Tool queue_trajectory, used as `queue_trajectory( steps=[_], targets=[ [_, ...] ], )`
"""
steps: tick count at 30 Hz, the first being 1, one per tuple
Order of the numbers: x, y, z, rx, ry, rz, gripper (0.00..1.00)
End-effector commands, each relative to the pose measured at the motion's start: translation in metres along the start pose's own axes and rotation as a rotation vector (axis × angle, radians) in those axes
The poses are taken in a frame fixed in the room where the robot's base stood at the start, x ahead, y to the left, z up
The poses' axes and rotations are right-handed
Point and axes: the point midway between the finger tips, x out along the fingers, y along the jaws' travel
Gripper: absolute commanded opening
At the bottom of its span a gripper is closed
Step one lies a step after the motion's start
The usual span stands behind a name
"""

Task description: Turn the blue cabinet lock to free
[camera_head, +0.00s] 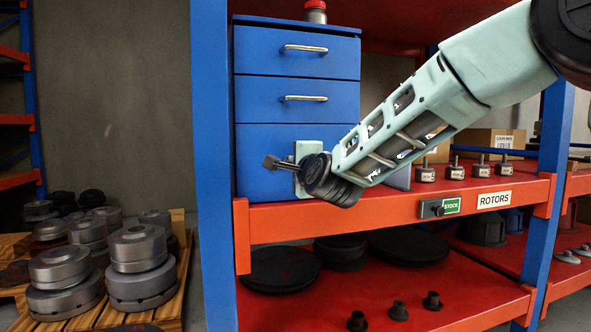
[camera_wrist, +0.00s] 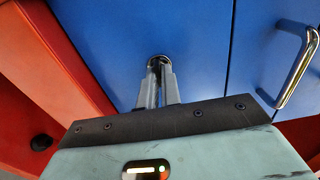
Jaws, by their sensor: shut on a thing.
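The blue cabinet (camera_head: 255,140) stands on the red shelf, with two handled drawers above a plain lower front. In the wrist view, its blue face (camera_wrist: 110,50) fills the upper middle. My gripper (camera_wrist: 158,75) has its two grey fingers close together at a small round metal lock (camera_wrist: 158,59) on that face, shut on it. The fingertips cover most of the lock, so its turned position cannot be read. In the head view, my gripper (camera_head: 270,162) reaches the lower front of the cabinet, and the lock is not clearly visible there.
Silver drawer handles (camera_head: 304,98) stick out above my gripper; one handle (camera_wrist: 298,68) is at the right in the wrist view. A blue rack post (camera_head: 212,160) stands left of the cabinet. The red shelf edge (camera_head: 300,218) runs below. A red-topped jar (camera_head: 315,12) stands on top.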

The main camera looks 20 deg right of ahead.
Motion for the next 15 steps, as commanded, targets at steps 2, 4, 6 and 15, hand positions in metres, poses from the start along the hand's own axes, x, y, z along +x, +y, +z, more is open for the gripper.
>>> queue_trajectory(
  steps=[2,4,6,15],
  targets=[
    [0.0,0.0009,-0.0011,0.006,0.002,0.002,0.0],
    [0.0001,0.0008,-0.0011,0.007,0.002,0.002,0.0],
    [0.0001,0.0008,-0.0011,0.007,0.002,0.002,0.0],
    [0.0001,0.0008,-0.001,0.006,0.002,0.002,0.27]
  ],
)
